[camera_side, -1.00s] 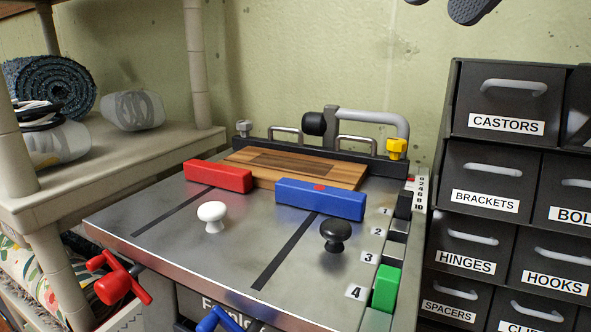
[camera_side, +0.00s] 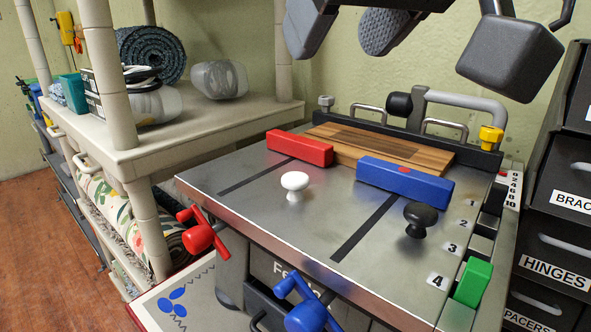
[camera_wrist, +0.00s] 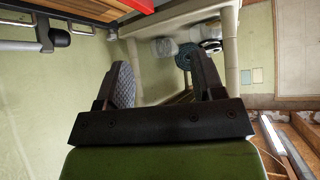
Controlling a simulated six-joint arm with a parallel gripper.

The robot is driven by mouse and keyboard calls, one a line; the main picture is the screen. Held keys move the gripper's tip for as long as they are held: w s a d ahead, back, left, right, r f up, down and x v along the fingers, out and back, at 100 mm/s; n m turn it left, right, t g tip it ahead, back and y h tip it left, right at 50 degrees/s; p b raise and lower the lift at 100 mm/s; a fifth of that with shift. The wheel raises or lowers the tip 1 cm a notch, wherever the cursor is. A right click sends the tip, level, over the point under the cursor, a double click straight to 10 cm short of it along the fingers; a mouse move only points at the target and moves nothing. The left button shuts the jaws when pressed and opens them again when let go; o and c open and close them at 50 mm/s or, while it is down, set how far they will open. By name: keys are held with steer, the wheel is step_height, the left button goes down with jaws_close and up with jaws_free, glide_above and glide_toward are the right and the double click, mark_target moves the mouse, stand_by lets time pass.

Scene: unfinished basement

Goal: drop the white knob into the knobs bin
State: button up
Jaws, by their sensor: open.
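The white knob (camera_side: 294,184) stands upright on the left part of the grey metal worktop (camera_side: 330,215), in front of the red block. A black knob (camera_side: 419,218) stands on the worktop's right side. My gripper (camera_side: 345,32) is at the top of the side view, above and behind the worktop, its fingers apart with nothing between them and well clear of the white knob. In the wrist view my gripper (camera_wrist: 163,80) also shows open and empty, and the white knob is not seen. No bin labelled for knobs can be read now.
A red block (camera_side: 300,148), a blue block (camera_side: 404,179) and a wooden board (camera_side: 380,143) lie at the worktop's back. Labelled dark drawers (camera_side: 552,250) stand at right. A shelf (camera_side: 190,125) with a rolled mat stands at left. The worktop's front middle is clear.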

glide_toward(296, 176)
steer(key=x, duration=0.3)
steer(key=shift+w+f, duration=0.15)
steer(key=shift+f, duration=0.15)
steer(key=shift+x, duration=2.95)
steer(key=c, duration=1)
steer(key=shift+r, duration=0.15)
step_height(296, 176, up, 10)
